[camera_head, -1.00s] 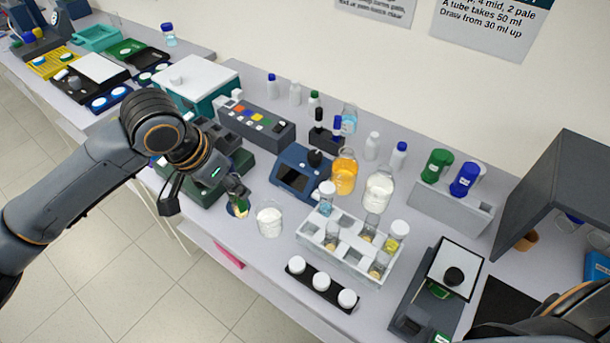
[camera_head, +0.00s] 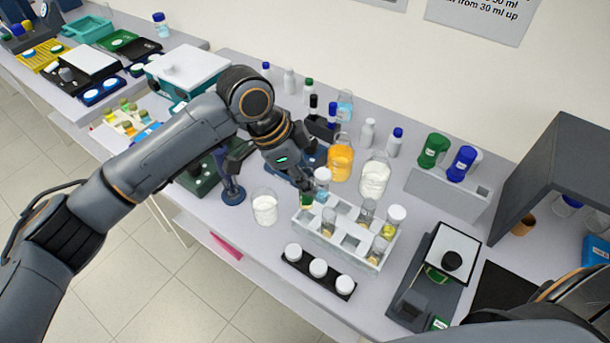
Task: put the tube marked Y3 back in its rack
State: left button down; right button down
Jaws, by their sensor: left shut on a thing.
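The white tube rack (camera_head: 342,244) stands on the bench right of centre, holding several tubes. My left gripper (camera_head: 305,188) is shut on a small tube (camera_head: 306,200), of which a green and yellowish part shows below the fingers. It is at the rack's back left corner, close beside a white-capped tube with pale blue liquid (camera_head: 322,186). I cannot tell whether the held tube is above a hole or partly in it. The Y3 mark cannot be read on any tube. My right gripper is not in view.
A beaker of white powder (camera_head: 265,206) stands left of the rack. A black strip with white caps (camera_head: 318,268) lies in front. Bottles of orange (camera_head: 341,160) and white (camera_head: 374,178) contents stand behind. A balance-like device (camera_head: 432,278) is to the right.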

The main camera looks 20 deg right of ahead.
aim_at(305, 202)
pick_arm(q)
jog(key=shift+f+b, duration=0.55)
jog(key=shift+f, duration=0.25)
notch_tip(305, 202, down, 2)
jog(key=shift+f+b, duration=0.1)
jog(key=shift+b, duration=1.1)
jog(key=shift+f, duration=0.4)
jog(key=shift+f+b, duration=0.5)
jog(key=shift+f, duration=1.2)
jog(key=shift+f, duration=0.3)
jog(key=c, duration=1)
grip_release()
jog(key=shift+c, duration=0.2)
